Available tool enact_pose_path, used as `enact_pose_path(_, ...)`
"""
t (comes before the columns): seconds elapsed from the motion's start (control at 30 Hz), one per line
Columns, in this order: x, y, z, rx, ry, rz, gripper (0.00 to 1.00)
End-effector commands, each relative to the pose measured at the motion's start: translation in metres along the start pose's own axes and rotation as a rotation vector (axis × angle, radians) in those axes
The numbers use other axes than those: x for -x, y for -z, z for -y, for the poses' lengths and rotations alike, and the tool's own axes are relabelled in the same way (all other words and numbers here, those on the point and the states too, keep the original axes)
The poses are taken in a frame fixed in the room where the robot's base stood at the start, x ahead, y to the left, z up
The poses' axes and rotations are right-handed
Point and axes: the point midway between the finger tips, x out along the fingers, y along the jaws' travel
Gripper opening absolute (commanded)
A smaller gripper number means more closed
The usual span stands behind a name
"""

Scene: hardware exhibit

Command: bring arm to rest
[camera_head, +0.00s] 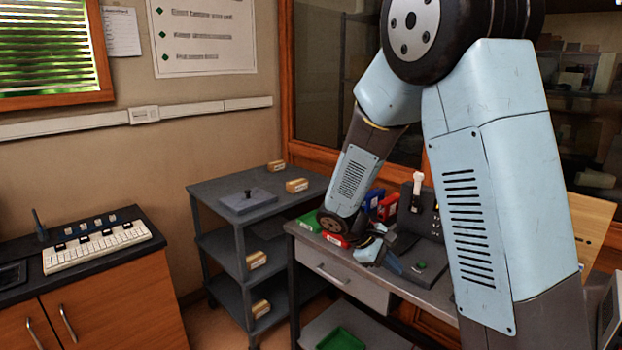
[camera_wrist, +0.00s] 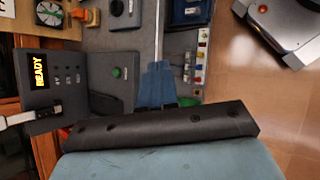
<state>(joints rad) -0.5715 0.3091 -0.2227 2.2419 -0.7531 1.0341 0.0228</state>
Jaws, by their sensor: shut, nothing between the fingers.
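My gripper (camera_head: 388,262) is at the end of my arm, which reaches over the workbench (camera_head: 440,286). The fingers are together and hold nothing. They are low over the bench, close to a small panel with a green button (camera_head: 420,265). In the wrist view my blue gripper (camera_wrist: 158,68) points up the picture, with the green button (camera_wrist: 117,73) to its left. I cannot tell whether the fingers touch the bench.
A dark console reading READY (camera_wrist: 40,84) stands left in the wrist view. Red and blue bins (camera_head: 386,206) stand behind my wrist. A grey shelf rack (camera_head: 212,190) with small boxes is to the left. Open floor (camera_wrist: 250,100) shows beyond the bench's edge.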

Motion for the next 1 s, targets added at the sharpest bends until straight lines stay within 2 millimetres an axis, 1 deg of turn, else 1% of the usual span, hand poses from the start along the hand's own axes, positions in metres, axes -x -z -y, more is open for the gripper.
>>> enact_pose_path(0.03,0.004,-0.012,-0.003,-0.039,0.028,-0.023,0.0)
enact_pose_path(0.1,0.01,-0.026,-0.004,-0.088,0.065,-0.054,0.0)
enact_pose_path(0.47,0.04,-0.098,-0.005,-0.335,0.233,-0.219,0.0)
enact_pose_path(0.7,0.061,-0.142,0.0,-0.497,0.323,-0.336,0.0)
enact_pose_path(1.0,0.087,-0.194,0.015,-0.692,0.41,-0.488,0.0)
